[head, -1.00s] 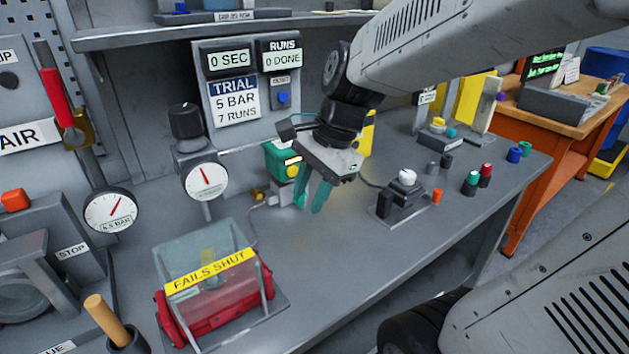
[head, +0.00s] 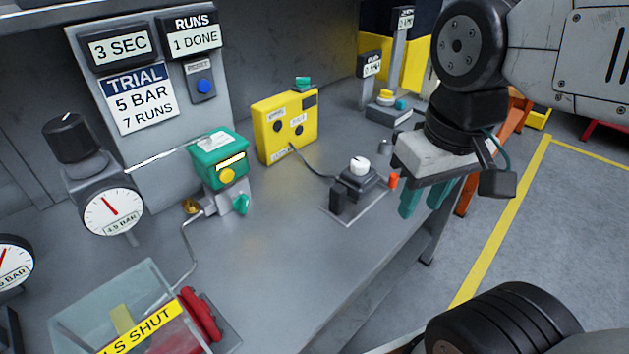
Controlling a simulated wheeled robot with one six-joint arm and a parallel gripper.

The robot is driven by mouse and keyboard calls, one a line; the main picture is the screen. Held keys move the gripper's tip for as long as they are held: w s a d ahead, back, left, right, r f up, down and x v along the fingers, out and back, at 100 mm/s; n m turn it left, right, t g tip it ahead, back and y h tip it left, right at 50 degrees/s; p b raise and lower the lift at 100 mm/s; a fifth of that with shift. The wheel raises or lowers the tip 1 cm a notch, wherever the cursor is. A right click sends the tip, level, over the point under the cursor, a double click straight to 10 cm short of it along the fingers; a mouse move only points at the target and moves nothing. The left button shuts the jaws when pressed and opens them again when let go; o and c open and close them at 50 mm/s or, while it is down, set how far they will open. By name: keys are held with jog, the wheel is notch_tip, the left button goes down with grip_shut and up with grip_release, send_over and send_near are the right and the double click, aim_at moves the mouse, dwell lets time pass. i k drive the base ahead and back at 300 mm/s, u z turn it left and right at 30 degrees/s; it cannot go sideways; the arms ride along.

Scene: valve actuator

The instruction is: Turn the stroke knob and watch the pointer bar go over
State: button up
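A white round knob (head: 359,164) sits on a small dark block on a plate on the bench. I cannot read a label that marks it as the stroke knob. My gripper (head: 425,202) hangs to the right of the white knob, by the bench's right edge. Its two green fingers are apart and nothing shows between them. It touches neither the knob nor the green box.
A yellow box (head: 285,127) with a cable stands behind the knob. The display panel (head: 150,65) reads 3 SEC and 1 DONE. A clear guard (head: 110,300) stands front left. The bench middle is clear.

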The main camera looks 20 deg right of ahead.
aim_at(241, 203)
jog(key=z, duration=1.4)
jog(key=k, duration=1.65)
jog(key=u, duration=1.6)
